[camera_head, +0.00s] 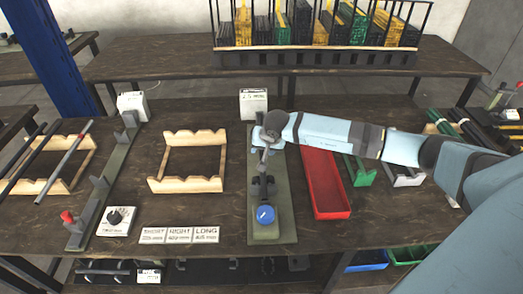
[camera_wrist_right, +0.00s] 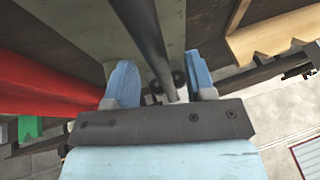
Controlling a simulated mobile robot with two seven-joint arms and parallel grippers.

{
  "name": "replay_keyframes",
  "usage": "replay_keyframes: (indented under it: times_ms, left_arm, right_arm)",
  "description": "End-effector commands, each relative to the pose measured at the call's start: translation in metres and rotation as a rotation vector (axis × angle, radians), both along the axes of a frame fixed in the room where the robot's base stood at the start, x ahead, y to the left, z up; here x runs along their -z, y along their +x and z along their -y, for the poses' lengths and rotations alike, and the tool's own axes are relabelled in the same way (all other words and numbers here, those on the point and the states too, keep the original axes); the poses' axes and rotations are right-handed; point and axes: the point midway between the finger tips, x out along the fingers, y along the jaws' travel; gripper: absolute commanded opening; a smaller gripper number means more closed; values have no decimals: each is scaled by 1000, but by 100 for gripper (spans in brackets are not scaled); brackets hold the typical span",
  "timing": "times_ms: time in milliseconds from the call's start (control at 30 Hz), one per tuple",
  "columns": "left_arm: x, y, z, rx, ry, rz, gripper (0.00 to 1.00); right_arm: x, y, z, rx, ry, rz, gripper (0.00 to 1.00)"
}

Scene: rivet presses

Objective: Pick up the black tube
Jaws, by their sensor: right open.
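My right gripper (camera_head: 264,152) points down over the green-based press (camera_head: 284,222) with the blue knob, at the middle of the table. In the right wrist view the right gripper (camera_wrist_right: 160,86) is open, its two blue fingers apart. A dark tube (camera_wrist_right: 149,45) runs between the fingers in that view, without visible contact with both; its lower end is hidden near the palm. In the head view a black tube (camera_head: 30,158) lies across the left wooden cradle, beside a grey tube (camera_head: 66,158). My left gripper is not in view.
A second wooden cradle (camera_head: 155,184) stands empty left of the press. A red tray (camera_head: 328,190) lies to the right of the press. Label cards (camera_head: 180,235) lie in front. A rack of coloured strips (camera_head: 316,58) stands behind. My right arm covers part of the table's right.

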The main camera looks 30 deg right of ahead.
Motion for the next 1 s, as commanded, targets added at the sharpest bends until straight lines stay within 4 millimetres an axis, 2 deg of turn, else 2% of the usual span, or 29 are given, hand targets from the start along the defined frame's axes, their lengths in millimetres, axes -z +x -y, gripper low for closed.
replay_keyframes:
  times_ms: [33,233,667,867,1000]
  left_arm:
    - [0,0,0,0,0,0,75]
    - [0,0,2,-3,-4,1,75]
    - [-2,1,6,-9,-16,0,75]
    - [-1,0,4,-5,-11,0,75]
    - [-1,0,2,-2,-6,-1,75]
  right_arm:
    - [0,0,0,0,0,0,45]
    - [0,0,0,0,0,0,0]
    - [-8,1,0,1,0,2,0]
    - [-35,1,1,0,-1,4,0]
    - [-72,1,1,0,-1,7,0]
